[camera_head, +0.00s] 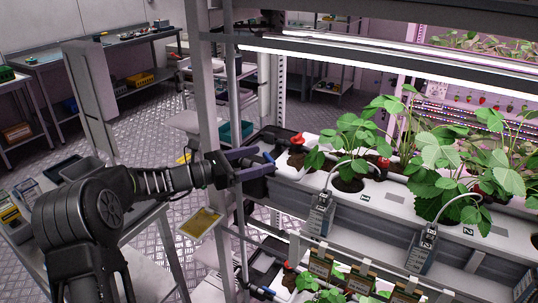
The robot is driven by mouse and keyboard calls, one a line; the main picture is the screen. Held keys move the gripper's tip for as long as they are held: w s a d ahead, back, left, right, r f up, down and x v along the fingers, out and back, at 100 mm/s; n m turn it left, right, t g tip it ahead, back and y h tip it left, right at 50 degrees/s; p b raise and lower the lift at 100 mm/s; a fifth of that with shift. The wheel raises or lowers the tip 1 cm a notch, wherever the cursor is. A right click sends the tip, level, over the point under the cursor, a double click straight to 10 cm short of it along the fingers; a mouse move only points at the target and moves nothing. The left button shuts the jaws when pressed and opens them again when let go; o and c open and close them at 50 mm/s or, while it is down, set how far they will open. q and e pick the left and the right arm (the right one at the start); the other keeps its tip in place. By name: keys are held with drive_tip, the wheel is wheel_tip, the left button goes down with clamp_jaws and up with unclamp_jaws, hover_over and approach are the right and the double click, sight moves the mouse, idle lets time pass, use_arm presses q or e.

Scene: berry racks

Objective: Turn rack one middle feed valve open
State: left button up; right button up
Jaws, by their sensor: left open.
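The rack (208,100) stands at the centre and right, with a white planting trough (390,200) on its middle level. My left gripper (264,163) reaches in from the left to the near left end of this trough. Its jaws are open, one finger above the other. A small blue part (268,157), which looks like the valve handle, shows at the fingertips. I cannot tell whether the fingers touch it or how far it is turned. A red cap (297,140) sits just beyond on the trough end. My right gripper is not in view.
Strawberry plants (440,155) grow from the trough. Grey sensor boxes (320,215) hang on its front. A lower trough with a similar red cap (288,266) lies below. A yellow card (201,222) hangs by the rack post. A workbench (120,45) stands at the back left.

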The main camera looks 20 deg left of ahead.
sight(267, 157)
use_arm(q)
drive_tip(key=shift+p+x, duration=0.3)
drive_tip(key=shift+x, duration=1.6)
drive_tip(key=c, duration=1.4)
